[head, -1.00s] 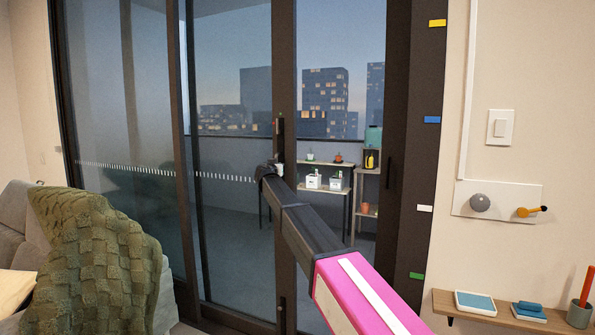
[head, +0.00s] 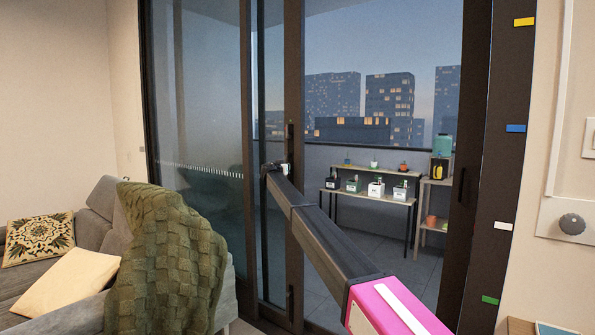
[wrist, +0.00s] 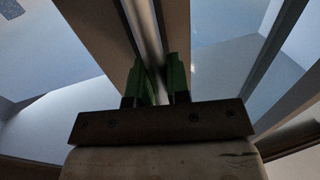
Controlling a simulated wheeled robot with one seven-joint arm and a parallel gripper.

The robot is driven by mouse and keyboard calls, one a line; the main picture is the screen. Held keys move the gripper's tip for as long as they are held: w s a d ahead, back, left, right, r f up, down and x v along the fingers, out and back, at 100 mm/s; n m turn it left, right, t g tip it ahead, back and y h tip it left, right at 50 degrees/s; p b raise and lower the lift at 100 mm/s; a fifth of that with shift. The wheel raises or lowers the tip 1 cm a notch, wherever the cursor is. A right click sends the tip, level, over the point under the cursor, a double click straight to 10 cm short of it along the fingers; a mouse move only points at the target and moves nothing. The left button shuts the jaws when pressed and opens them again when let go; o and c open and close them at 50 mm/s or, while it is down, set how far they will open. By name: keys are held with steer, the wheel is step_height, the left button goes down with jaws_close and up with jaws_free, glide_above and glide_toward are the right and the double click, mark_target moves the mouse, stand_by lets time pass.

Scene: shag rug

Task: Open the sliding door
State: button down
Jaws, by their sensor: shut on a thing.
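The sliding door (head: 294,70) is a glass panel in a dark frame. It stands partly open, with a wide gap between its right edge and the jamb (head: 487,150). Its dark upright handle (head: 290,132) is on that edge. My gripper (head: 281,168) is at the handle's lower part, at the end of my outstretched arm. In the wrist view, the green fingertips (wrist: 156,85) are shut on the handle bar (wrist: 150,40), one on each side. My gripper hides part of the handle in the head view.
A grey sofa (head: 100,215) with a green knitted throw (head: 165,255) stands at the left. Beyond the opening, a balcony holds a shelf table (head: 370,195) with several pots. The wall at the right carries a grey knob (head: 572,224).

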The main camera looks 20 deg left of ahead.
steer(key=shift+w+a, duration=0.25)
steer(key=shift+a, duration=0.5)
steer(key=shift+w+a, duration=0.25)
steer(key=shift+a, duration=0.45)
steer(key=c, duration=1.1)
jaws_free()
steer(key=s+a, duration=0.1)
steer(key=s, duration=0.9)
steer(key=shift+s+a, duration=0.15)
steer(key=shift+s, duration=0.25)
